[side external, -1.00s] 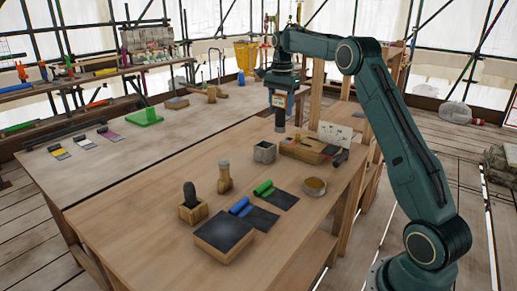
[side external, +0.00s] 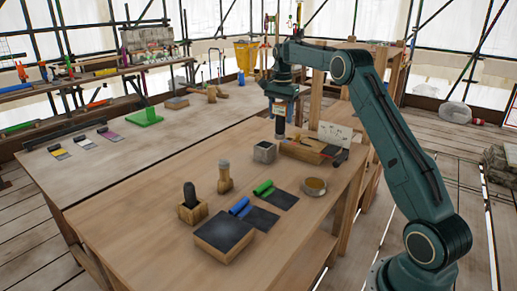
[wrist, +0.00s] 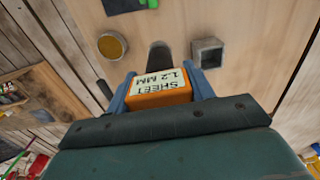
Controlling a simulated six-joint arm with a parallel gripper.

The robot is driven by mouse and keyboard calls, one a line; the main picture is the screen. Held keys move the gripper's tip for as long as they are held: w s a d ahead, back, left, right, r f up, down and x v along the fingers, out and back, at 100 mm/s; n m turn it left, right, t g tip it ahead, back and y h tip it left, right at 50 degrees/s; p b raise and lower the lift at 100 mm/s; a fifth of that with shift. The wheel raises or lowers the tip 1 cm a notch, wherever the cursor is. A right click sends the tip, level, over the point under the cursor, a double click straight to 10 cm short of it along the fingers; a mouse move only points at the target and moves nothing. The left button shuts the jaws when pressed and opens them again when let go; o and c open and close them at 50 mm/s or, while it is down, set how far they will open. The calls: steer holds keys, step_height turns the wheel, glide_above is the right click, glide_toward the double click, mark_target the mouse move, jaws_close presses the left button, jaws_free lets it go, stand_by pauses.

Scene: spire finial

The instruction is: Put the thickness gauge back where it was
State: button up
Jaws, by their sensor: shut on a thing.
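The thickness gauge is an orange block with a white label reading "SHEET 1.2 MM" (wrist: 160,92) and a dark rounded lower end. My gripper (wrist: 160,88) is shut on it, with a blue finger on each side. In the side view my gripper (side external: 281,104) holds the gauge (side external: 280,128) upright, dark end down, over the back part of the near table. The dark end appears just behind the grey square cup (side external: 265,152) and beside the wooden box (side external: 302,150). I cannot tell whether it touches anything below.
A gold dish (side external: 314,187) stands to the right front; it also shows in the wrist view (wrist: 112,45). A white card (side external: 335,134) stands behind the wooden box. Blue (side external: 240,206) and green (side external: 263,187) rollers lie nearer the front. The table's left middle is clear.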

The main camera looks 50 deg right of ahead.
mark_target(280, 125)
step_height(280, 125, down, 11)
stand_by(0.3)
steer(key=shift+f, duration=2.8)
steer(key=shift+f, duration=0.15)
steer(key=o, duration=1.2)
steer(key=shift+c, duration=0.2)
step_height(280, 125, up, 12)
steer(key=shift+r, duration=0.15)
